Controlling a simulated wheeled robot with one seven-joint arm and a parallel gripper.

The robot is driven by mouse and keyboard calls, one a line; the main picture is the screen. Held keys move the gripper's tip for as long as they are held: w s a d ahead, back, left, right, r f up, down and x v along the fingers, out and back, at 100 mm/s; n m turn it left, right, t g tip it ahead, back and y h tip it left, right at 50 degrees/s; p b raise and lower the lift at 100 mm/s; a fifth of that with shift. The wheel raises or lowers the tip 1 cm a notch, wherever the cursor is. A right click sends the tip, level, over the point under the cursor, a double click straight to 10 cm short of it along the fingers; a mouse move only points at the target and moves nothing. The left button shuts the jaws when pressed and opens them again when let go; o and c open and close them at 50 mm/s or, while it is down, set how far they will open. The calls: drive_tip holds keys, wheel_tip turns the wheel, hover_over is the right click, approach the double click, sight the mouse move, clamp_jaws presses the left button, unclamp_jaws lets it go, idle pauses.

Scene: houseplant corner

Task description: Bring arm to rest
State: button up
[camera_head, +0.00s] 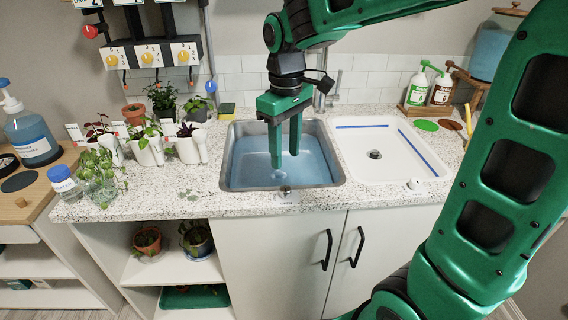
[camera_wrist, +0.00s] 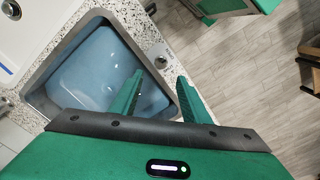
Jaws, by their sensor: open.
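My gripper (camera_head: 285,160) is green, points down and is open over the metal sink (camera_head: 230,165). The sink looks filled with bluish water. Nothing shows between its two fingers. In the wrist view my gripper (camera_wrist: 158,95) shows its two fingers apart and empty, with the sink (camera_wrist: 60,85) at the left. Whether the fingertips touch the water cannot be told. My green arm comes in from the right and top of the head view.
A white drainer basin (camera_head: 405,165) lies right of the sink. Several potted plants (camera_head: 145,145) stand on the counter at the left. A soap bottle (camera_head: 30,130) stands far left. Pump bottles (camera_head: 418,88) stand back right. A faucet (camera_head: 333,88) rises behind the sink.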

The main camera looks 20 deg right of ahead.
drive_tip(key=shift+r, duration=0.35)
drive_tip(key=s+d+f+m, duration=0.3)
drive_tip(key=s+d+m, duration=0.3)
drive_tip(key=s+d, duration=0.3)
drive_tip(key=s+d+f+m, duration=0.3)
drive_tip(key=s+d+m, duration=0.3)
drive_tip(key=s, duration=0.7)
drive_tip(key=d, duration=0.2)
drive_tip(key=shift+s+d, duration=0.35)
drive_tip(key=shift+w+f, duration=0.2)
drive_tip(key=shift+w, duration=0.45)
